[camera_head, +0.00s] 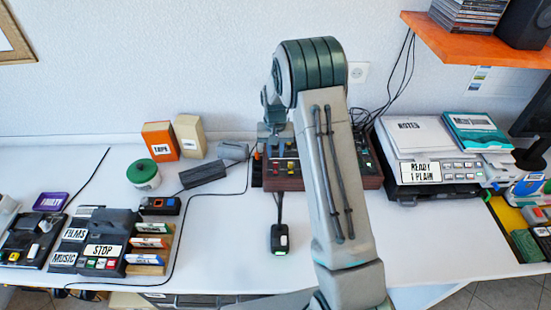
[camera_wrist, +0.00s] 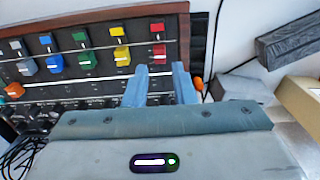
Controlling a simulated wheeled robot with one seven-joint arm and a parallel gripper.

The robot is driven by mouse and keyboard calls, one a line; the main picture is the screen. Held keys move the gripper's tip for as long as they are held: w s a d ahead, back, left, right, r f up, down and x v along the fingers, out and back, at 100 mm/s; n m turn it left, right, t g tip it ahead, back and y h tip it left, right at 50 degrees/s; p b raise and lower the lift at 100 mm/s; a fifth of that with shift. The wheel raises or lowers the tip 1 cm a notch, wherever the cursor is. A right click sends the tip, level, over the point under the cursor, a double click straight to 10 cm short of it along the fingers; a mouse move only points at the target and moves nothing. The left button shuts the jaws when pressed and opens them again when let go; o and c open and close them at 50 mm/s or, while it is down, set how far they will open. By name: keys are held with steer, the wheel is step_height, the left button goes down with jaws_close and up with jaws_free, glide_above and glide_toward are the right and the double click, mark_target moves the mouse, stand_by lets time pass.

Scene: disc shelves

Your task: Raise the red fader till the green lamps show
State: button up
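The fader console (camera_wrist: 100,70) has a dark face, a wooden rim and a row of grey, blue, green, yellow and red caps. In the wrist view the red fader (camera_wrist: 158,51) is at the right end of the row, with another red piece (camera_wrist: 157,28) in line with it. My gripper (camera_wrist: 160,68) is open, its two blue fingers apart, with the red fader just beyond and between the tips. I cannot tell whether they touch. In the head view the console (camera_head: 283,184) is partly hidden by my arm. I can make out no lit green lamps in the wrist view.
A small black device (camera_head: 279,238) with a green light lies in front of the console. A grey block (camera_head: 203,174) and an orange box (camera_head: 160,141) stand to the left. A paper stack on a black unit (camera_head: 432,185) stands right. The table's front middle is mostly clear.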

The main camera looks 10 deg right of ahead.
mark_target(275, 163)
steer(key=shift+f+p, duration=0.35)
steer(key=shift+f, duration=2.15)
jaws_close()
steer(key=shift+w+d+f+b, duration=0.1)
steer(key=shift+w+f+b, duration=0.05)
steer(key=shift+w+b, duration=0.3)
steer(key=shift+w+d+b, duration=0.15)
steer(key=shift+w+b, duration=0.2)
steer(key=shift+w, duration=0.65)
steer(key=shift+r, duration=0.2)
jaws_free()
